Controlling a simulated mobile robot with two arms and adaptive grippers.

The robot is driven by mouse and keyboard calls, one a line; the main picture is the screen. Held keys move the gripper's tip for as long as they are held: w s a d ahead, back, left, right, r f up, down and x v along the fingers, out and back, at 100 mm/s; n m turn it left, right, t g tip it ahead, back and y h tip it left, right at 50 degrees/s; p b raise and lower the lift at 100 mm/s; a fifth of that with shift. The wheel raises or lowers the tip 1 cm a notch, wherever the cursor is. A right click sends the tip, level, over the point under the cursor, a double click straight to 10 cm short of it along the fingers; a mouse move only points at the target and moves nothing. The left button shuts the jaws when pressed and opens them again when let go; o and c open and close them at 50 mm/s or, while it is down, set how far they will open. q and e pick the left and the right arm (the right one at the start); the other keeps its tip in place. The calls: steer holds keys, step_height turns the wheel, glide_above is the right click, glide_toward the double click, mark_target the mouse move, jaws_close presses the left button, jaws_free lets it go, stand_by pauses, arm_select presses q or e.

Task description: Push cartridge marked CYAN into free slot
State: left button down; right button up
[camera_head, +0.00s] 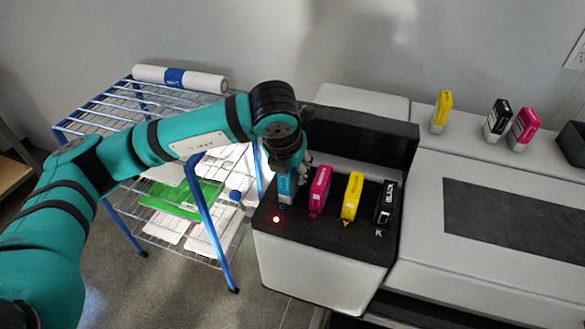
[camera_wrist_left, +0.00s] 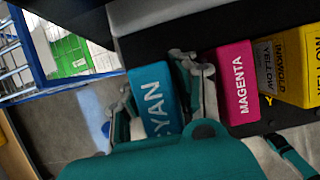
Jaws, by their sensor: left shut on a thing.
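The cyan cartridge (camera_head: 285,189) stands roughly upright at the left end of the printer's black cartridge bay (camera_head: 335,222). In the left wrist view the cyan cartridge (camera_wrist_left: 152,92) shows its CYAN lettering between the fingers. My left gripper (camera_head: 290,168) reaches down from above and is shut on it. Its lower end is over or in the leftmost slot; how deep it sits I cannot tell. A red light (camera_head: 276,219) glows in front of that slot. Magenta (camera_head: 320,190), yellow (camera_head: 352,197) and black (camera_head: 385,205) cartridges stand in line to the right. My right gripper is not in view.
The magenta cartridge (camera_wrist_left: 238,85) is close beside one finger in the left wrist view. A blue wire rack (camera_head: 205,225) with papers and a green sheet stands left of the printer. Spare yellow (camera_head: 441,112), black (camera_head: 498,120) and magenta (camera_head: 524,129) cartridges stand on the printer's back ledge.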

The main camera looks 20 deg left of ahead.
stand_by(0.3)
arm_select(q)
steer(key=c, duration=1)
jaws_free()
steer(key=shift+f, duration=0.1)
steer(key=shift+o, duration=0.2)
steer(key=v, duration=1.1)
steer(key=shift+s+r, duration=0.2)
steer(key=shift+r, duration=0.15)
steer(key=shift+s+r, duration=0.1)
steer(key=shift+r, duration=0.05)
